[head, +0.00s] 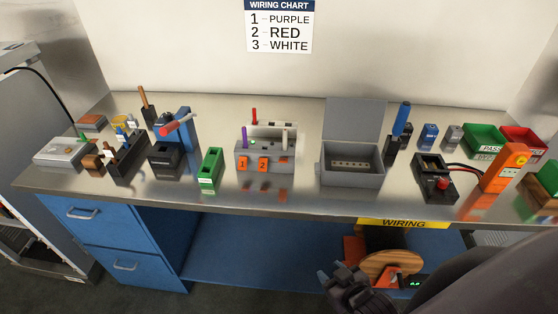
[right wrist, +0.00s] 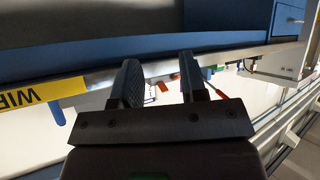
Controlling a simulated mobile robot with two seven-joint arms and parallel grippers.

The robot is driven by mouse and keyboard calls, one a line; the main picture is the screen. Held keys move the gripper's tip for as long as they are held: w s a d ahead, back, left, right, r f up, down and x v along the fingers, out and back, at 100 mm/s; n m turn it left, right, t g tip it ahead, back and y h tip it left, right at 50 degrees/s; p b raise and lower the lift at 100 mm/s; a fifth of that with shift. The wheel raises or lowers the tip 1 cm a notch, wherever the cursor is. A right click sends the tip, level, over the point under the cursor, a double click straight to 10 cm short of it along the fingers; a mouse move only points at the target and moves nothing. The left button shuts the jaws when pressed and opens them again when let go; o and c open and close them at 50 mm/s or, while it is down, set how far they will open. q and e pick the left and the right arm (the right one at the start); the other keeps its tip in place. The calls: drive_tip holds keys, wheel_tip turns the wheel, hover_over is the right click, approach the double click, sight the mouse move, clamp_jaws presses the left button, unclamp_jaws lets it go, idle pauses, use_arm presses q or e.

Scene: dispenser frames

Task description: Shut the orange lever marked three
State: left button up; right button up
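A grey connector block (head: 269,151) stands in the middle of the steel bench. Its front carries a left orange lever (head: 243,163), a middle orange lever (head: 262,163) and a right orange lever (head: 282,164). Their number marks and exact positions are too small to read. A purple wire piece (head: 244,138) stands at the block's left and a white one (head: 285,138) at its right. My right gripper (head: 345,280) is low in front of the bench, well away from the block. In the right wrist view its two fingers (right wrist: 160,82) are apart with nothing between them. My left gripper is out of view.
A green block (head: 210,168) stands left of the connector block, and an open grey box (head: 352,174) stands right of it. A wooden reel (head: 392,268) is below the bench edge near my right gripper. The wall chart (head: 279,27) lists 3 as white.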

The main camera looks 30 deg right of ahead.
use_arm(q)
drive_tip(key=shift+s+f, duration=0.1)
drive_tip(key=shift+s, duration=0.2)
use_arm(e)
drive_tip(key=shift+c, duration=0.3)
